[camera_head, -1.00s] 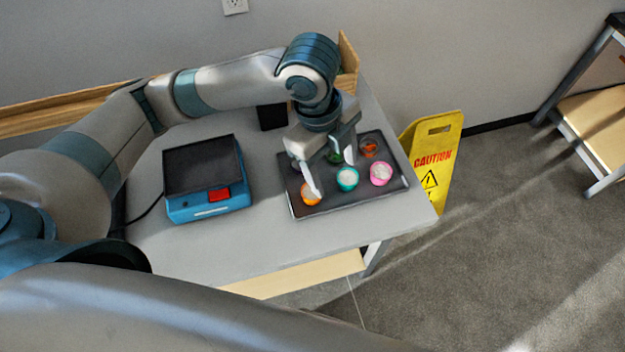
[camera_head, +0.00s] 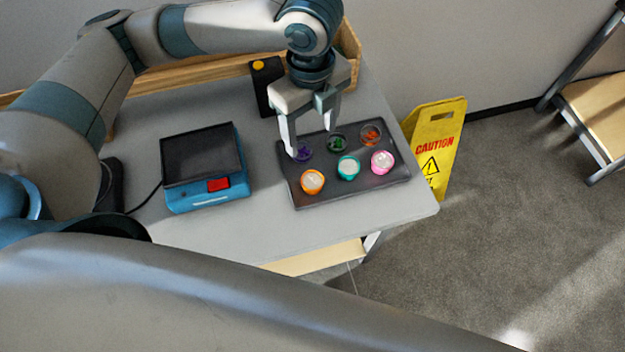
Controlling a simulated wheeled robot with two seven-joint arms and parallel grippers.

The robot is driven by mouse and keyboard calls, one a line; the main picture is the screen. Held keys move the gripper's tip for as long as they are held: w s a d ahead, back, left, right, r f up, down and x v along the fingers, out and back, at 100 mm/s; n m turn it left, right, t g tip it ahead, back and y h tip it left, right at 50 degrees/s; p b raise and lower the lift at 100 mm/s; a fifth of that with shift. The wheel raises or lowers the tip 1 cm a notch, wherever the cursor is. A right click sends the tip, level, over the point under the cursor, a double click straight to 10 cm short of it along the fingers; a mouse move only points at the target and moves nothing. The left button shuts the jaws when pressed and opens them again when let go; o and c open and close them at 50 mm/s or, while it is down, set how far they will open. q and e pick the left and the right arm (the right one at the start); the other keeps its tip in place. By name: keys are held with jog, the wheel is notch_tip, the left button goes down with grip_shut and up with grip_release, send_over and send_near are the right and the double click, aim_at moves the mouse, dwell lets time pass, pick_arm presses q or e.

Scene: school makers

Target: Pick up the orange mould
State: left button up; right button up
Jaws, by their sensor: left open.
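The orange mould (camera_head: 312,182), a small round cup with pale contents, sits in the front left spot of the dark tray (camera_head: 345,194). My left gripper (camera_head: 311,137) is open and empty, behind the orange mould. Its fingers hang over the back left part of the tray, close to the purple mould (camera_head: 303,153). I cannot tell whether a fingertip touches the purple one. My right gripper does not show.
A teal mould (camera_head: 348,168) and a pink mould (camera_head: 382,162) share the front row. A green mould (camera_head: 337,143) and a reddish-orange one (camera_head: 371,135) stand behind. A blue device (camera_head: 207,195) is left of the tray. A yellow caution sign (camera_head: 436,150) stands right of the table.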

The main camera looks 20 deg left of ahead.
pick_arm(q)
jog(key=p, duration=0.2)
send_over(312, 180)
jog(key=f, duration=1.1)
jog(key=shift+w+a, duration=0.2)
jog(key=shift+w, duration=0.2)
jog(key=shift+s+d+f+p, duration=0.1)
jog(key=shift+f+p, duration=0.2)
jog(key=f, duration=0.1)
jog(key=f+p, duration=0.1)
jog(key=f, duration=0.1)
jog(key=shift+s+d, duration=0.15)
jog(key=shift+s, duration=0.15)
jog(key=shift+f, duration=0.8)
jog(key=shift+c, duration=0.4)
jog(key=c, duration=1.1)
jog(key=shift+r, duration=0.1)
